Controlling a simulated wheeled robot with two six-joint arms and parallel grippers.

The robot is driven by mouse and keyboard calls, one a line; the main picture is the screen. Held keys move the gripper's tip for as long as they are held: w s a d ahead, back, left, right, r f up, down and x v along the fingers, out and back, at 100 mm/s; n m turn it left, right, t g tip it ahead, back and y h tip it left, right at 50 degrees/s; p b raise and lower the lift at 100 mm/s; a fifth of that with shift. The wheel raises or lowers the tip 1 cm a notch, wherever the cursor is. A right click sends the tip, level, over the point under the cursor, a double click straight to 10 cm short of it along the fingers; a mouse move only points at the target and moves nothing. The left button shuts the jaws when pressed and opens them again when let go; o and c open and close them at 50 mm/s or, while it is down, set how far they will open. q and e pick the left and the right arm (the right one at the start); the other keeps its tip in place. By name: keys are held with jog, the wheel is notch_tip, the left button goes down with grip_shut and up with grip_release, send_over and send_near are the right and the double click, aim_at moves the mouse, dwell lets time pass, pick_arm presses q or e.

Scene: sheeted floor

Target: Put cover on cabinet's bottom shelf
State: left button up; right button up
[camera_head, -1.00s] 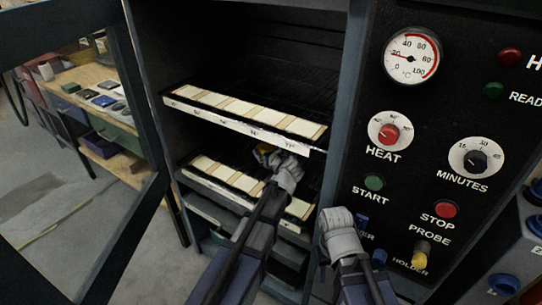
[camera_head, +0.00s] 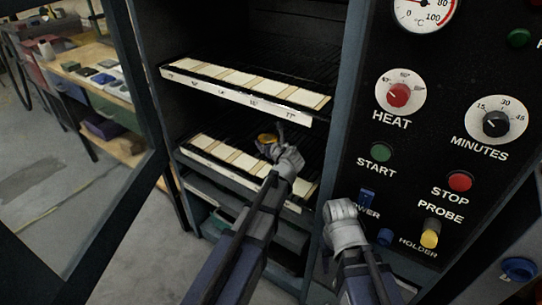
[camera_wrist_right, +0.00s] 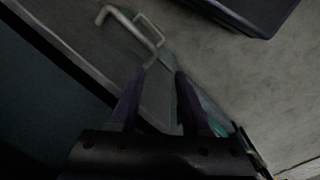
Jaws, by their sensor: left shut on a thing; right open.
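The cabinet (camera_head: 344,90) stands open, with an upper shelf (camera_head: 235,88) and a lower shelf (camera_head: 215,160), both with a row of pale panels along the front. My left gripper (camera_head: 277,143) reaches into the opening between these shelves, over the lower one. It is shut on a small dark thing with a yellow-orange part, probably the cover (camera_head: 267,138); the fingers partly hide it. Whether it touches the lower shelf I cannot tell. My right gripper (camera_head: 338,208) is outside, before the control panel's lower left; its open, empty fingers show in the right wrist view (camera_wrist_right: 156,80).
The control panel (camera_head: 430,155) with knobs and buttons rises to the right. The open door (camera_head: 150,185) stands at left. Drawer-like slots (camera_head: 215,205) lie below the lower shelf. A bent metal handle (camera_wrist_right: 135,30) shows in the right wrist view. A workbench (camera_head: 95,75) is behind.

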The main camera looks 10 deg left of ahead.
pick_arm(q)
jog(key=shift+f+b, duration=1.45)
jog(key=shift+b, duration=0.1)
jog(key=shift+f+b, duration=0.3)
jog(key=shift+f, duration=0.05)
jog(key=shift+f, duration=0.2)
jog(key=o, duration=1.3)
jog(key=shift+o, duration=0.2)
jog(key=shift+r, duration=0.15)
